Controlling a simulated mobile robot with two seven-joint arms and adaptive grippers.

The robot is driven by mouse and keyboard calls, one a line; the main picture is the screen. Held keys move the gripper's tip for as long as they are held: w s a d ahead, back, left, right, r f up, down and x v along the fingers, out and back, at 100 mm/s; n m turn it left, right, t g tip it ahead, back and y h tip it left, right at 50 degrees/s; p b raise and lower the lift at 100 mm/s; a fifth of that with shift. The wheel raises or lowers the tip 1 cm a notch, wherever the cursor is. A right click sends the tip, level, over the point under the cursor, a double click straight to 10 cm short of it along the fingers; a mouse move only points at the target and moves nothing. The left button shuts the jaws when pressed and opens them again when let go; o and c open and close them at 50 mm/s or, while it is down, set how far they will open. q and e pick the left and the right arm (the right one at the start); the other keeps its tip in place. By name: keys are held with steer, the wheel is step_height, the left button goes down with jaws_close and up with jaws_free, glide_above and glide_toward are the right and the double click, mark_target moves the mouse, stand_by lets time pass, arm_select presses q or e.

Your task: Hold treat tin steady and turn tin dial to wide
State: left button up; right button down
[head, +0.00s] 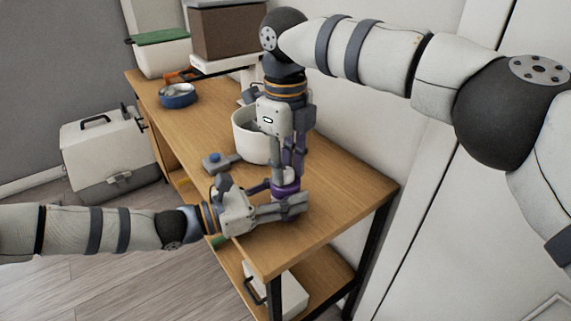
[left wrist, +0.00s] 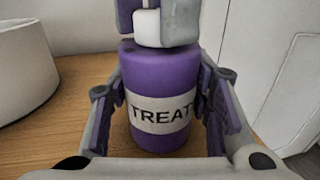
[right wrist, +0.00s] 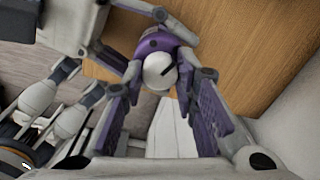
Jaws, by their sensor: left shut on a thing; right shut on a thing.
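The purple treat tin (left wrist: 160,75) stands upright on the wooden table, with a white label reading "TREAT" facing the left wrist camera. My left gripper (head: 293,203) is shut on the tin, one finger on each side of its body. The tin's white dial (right wrist: 160,70) has a dark pointer mark and sits on top. My right gripper (head: 286,173) points down from above and is shut on the dial; its fingers hide part of it in the left wrist view. Setting marks around the dial cannot be read.
A white round container (head: 248,138) stands behind the tin. A small grey item with a blue button (head: 214,160) lies left of it. The table's near right end (head: 345,195) is clear.

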mark_target(286, 171)
stand_by(0.5)
steer(key=c, duration=1.3)
jaws_free()
step_height(286, 171, up, 8)
steer(key=shift+f, duration=0.25)
arm_select(q)
steer(key=o, duration=1.3)
